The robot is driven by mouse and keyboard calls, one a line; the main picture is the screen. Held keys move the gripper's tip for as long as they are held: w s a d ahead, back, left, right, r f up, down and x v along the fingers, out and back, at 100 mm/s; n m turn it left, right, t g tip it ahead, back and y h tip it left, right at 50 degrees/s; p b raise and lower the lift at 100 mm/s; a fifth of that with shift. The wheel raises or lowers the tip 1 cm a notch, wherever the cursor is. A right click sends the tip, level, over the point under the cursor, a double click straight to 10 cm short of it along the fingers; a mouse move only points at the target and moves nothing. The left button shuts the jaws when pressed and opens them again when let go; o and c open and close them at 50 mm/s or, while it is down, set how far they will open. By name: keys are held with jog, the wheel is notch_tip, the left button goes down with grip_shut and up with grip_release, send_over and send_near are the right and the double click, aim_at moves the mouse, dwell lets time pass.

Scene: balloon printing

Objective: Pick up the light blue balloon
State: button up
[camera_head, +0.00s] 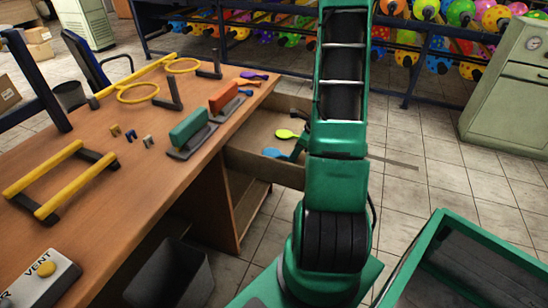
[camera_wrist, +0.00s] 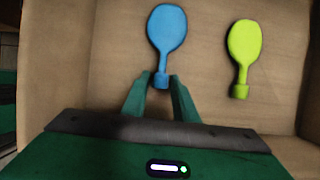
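The light blue balloon (camera_wrist: 167,32) lies flat in the open drawer, its neck toward my gripper. In the head view the balloon (camera_head: 274,153) shows near the drawer's front, partly beside my arm. My gripper (camera_wrist: 160,80) is open, with one finger on each side of the balloon's neck and a small gap visible around it. I cannot tell how high the fingertips are above the drawer floor. In the head view my gripper (camera_head: 301,141) is mostly hidden by my arm.
A yellow-green balloon (camera_wrist: 243,47) lies just right of the blue one in the drawer (camera_head: 262,168). The drawer walls are close around. The wooden table (camera_head: 95,210) with stands and rings is at left. A green-framed bin (camera_head: 440,222) is at lower right.

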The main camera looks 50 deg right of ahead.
jog(key=c, duration=0.4)
jog(key=shift+o, duration=0.2)
